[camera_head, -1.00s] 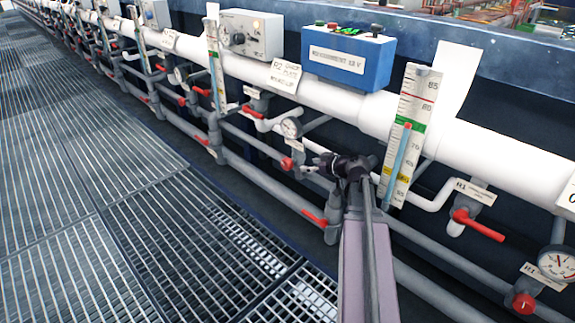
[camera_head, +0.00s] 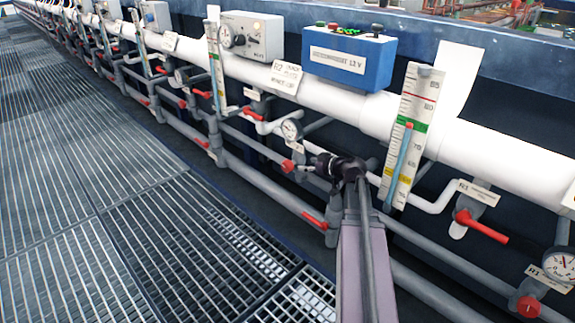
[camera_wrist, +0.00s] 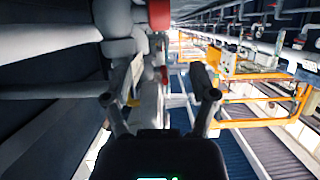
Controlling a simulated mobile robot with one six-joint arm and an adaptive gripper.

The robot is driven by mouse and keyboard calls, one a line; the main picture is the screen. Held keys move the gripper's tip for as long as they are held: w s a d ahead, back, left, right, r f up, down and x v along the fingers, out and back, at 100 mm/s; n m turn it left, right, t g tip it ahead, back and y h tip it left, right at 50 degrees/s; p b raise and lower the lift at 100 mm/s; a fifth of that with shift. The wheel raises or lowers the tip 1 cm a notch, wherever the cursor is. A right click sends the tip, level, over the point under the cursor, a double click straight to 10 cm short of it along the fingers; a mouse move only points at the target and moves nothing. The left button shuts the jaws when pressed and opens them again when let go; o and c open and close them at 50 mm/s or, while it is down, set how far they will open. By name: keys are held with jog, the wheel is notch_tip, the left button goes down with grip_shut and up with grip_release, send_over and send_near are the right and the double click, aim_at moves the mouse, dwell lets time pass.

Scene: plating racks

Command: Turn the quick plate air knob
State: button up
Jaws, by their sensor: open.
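The R2 label (camera_head: 284,77) hangs on the white pipe; its small print is hard to read. Below it are a round gauge (camera_head: 291,130) and a red round knob (camera_head: 289,166) on the grey pipework. I take this knob to be the quick plate air knob, though no label on it is legible. My gripper (camera_head: 302,168) is just right of the knob, very close to it; I cannot tell if they touch. In the wrist view my gripper (camera_wrist: 166,76) has its two fingers spread apart, with nothing held. A red part (camera_wrist: 159,14) shows beyond them at the top.
A thermometer scale (camera_head: 412,130) stands right of my arm. Red-handled valves (camera_head: 480,226), another gauge (camera_head: 559,265) and another red knob (camera_head: 528,306) are at right. A blue box (camera_head: 348,58) sits above the pipe. Grating floor (camera_head: 90,200) lies clear at left.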

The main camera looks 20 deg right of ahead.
aim_at(289, 163)
jog(key=b+x, duration=0.3)
jog(key=x, duration=0.8)
jog(key=shift+s+b, duration=0.1)
jog(key=shift+b, duration=0.3)
grip_shut()
